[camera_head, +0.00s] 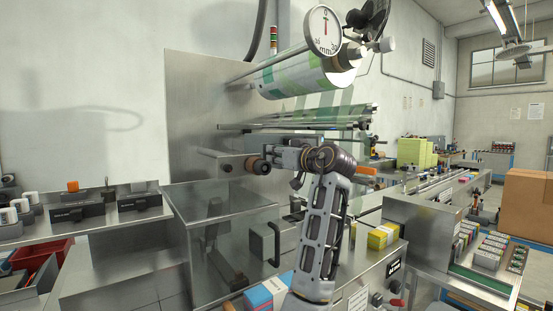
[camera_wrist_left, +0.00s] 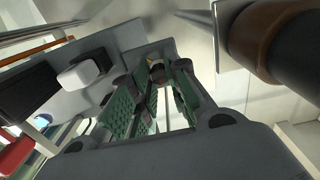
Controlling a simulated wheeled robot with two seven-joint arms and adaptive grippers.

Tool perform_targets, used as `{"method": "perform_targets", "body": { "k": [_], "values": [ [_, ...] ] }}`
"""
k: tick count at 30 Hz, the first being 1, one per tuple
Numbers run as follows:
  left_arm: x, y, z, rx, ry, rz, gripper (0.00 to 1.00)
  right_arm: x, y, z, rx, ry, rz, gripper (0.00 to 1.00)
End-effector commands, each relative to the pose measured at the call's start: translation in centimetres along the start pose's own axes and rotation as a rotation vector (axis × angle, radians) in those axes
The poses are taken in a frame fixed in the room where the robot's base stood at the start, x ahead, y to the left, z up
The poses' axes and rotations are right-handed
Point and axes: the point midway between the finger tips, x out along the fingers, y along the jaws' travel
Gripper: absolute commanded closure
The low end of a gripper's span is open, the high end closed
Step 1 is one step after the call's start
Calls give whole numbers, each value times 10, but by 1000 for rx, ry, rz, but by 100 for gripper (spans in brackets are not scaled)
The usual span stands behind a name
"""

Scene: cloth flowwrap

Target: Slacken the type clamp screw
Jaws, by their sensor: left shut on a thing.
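My left gripper (camera_head: 284,150) reaches leftward at the machine's front, beside a brown and dark cylinder (camera_head: 257,165). In the left wrist view its green-padded fingers (camera_wrist_left: 155,80) converge on a small dark part with a bit of yellow, which I take to be the type clamp screw (camera_wrist_left: 156,65). The fingers are shut on it and hide most of it. The screw cannot be made out in the head view. The same cylinder (camera_wrist_left: 270,40) is close by at the upper right of the wrist view. My right gripper is not in view.
A printed film roll (camera_head: 305,75) and a round dial (camera_head: 323,30) are above the gripper. A clear-sided guard box (camera_head: 225,225) stands below left. A yellow pack (camera_head: 382,236) lies below right. A white rounded block (camera_wrist_left: 78,76) is left of the fingers.

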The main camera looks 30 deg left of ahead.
Motion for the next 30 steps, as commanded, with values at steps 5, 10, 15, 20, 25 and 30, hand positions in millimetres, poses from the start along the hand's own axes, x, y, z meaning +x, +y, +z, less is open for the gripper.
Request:
{"method": "perform_targets", "body": {
  "k": [5, 10, 15, 20, 25, 30],
  "values": [
    [0, 1, 4, -96, -6, -1, 100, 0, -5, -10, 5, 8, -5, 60],
    [0, 0, 3, -154, -5, -1, 100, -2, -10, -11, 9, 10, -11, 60],
    [0, 0, 3, -179, -6, -2, 100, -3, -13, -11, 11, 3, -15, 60],
    [0, 0, 3, -183, -6, -2, 100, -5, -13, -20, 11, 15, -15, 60],
    [0, 1, 3, -182, -6, -2, 100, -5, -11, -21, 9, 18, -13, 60],
    [0, 0, 3, -182, -6, -2, 68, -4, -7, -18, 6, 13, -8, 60]
  ]
}}
